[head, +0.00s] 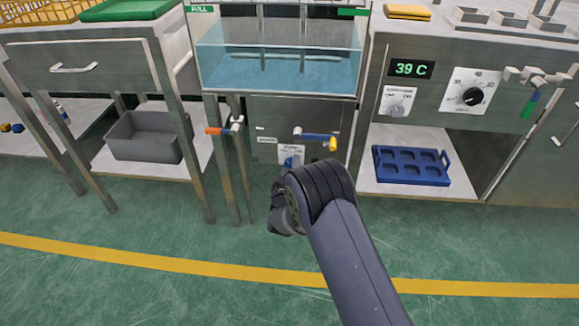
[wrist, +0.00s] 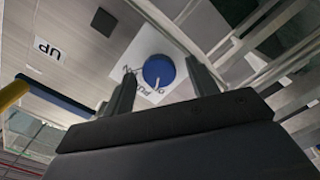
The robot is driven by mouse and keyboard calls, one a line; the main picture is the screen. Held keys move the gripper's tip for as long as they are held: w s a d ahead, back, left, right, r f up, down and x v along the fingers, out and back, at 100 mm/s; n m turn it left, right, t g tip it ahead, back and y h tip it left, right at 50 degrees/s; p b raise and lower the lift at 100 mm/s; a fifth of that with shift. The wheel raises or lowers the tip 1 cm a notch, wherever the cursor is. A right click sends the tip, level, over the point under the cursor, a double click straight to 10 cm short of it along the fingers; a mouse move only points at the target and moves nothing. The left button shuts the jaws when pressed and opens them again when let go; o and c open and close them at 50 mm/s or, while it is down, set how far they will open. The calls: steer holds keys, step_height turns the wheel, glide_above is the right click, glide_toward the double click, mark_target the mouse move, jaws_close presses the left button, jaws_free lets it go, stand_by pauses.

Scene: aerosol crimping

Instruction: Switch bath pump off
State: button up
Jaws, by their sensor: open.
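The pump switch is a round blue knob (head: 290,162) on a white plate (head: 291,150), low on the steel front under the water bath (head: 280,68). In the wrist view the blue knob (wrist: 158,69) shows a white pointer mark; the upside-down plate lettering (wrist: 139,91) is partly covered. I cannot tell which setting it marks. My gripper (wrist: 160,74) is open, with one finger on each side of the knob in that view. Contact cannot be made out. In the head view my wrist hides the fingers.
A blue lever with a yellow end (head: 320,138) sticks out just above the knob. An orange-handled valve (head: 222,130) is to the left. On the right are a 39 C display (head: 411,69), a black dial (head: 473,95) and a blue tray (head: 412,165) on the lower shelf.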

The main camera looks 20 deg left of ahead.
steer(key=p+v, duration=0.3)
steer(key=v, duration=0.7)
steer(key=shift+a, duration=0.1)
steer(key=b+x, duration=0.3)
steer(key=x, duration=0.7)
steer(key=shift+w+b, duration=0.2)
steer(key=shift+b, duration=0.1)
steer(key=shift+w, duration=0.2)
steer(key=shift+s, duration=0.15)
